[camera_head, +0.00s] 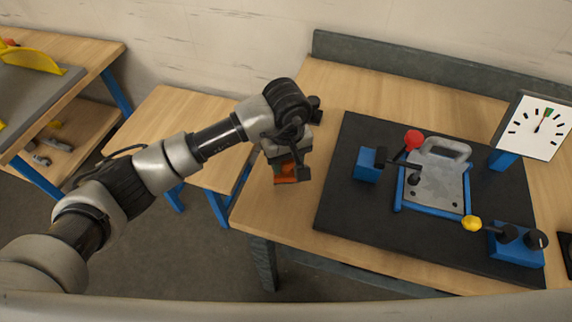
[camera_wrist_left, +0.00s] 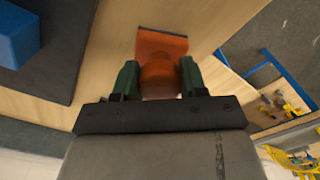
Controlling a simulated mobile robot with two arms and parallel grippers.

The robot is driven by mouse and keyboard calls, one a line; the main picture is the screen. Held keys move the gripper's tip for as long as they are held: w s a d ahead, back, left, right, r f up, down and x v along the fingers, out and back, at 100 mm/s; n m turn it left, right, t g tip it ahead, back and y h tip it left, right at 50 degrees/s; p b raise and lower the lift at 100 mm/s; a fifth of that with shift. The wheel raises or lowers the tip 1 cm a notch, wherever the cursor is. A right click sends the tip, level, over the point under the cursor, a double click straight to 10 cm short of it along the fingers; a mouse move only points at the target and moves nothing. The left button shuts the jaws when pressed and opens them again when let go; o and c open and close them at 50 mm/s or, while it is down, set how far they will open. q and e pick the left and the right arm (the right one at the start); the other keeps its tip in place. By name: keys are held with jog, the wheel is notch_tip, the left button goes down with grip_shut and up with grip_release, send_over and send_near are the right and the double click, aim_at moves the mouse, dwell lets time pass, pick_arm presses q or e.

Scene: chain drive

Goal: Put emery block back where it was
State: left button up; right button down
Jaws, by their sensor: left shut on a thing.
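The orange emery block (camera_wrist_left: 159,72) is between the fingers of my left gripper (camera_wrist_left: 159,82) in the left wrist view. It has a rounded knob, which the green-tipped fingers grip, and a flat plate at its far end. In the head view my left gripper (camera_head: 288,172) points down over the left part of the wooden workbench, and the orange block (camera_head: 285,170) shows partly beneath it. I cannot tell whether the block touches the bench top. My right gripper is not in view.
A black mat (camera_head: 340,205) right of my left gripper carries a grey plate (camera_head: 437,178) in a blue frame, a red-knobbed lever (camera_head: 413,140), a yellow-knobbed lever (camera_head: 471,223) and blue blocks. A dial (camera_head: 533,126) stands at the right. A lower table (camera_head: 180,120) stands left of the bench.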

aim_at(286, 171)
pick_arm(q)
notch_tip(286, 171, down, 3)
jog(key=shift+f+p, duration=0.2)
jog(key=shift+p, duration=0.55)
jog(key=shift+f, duration=0.25)
jog(key=shift+f, duration=0.2)
jog(key=o, duration=1.1)
jog(key=shift+c, duration=0.2)
jog(key=shift+r, duration=0.1)
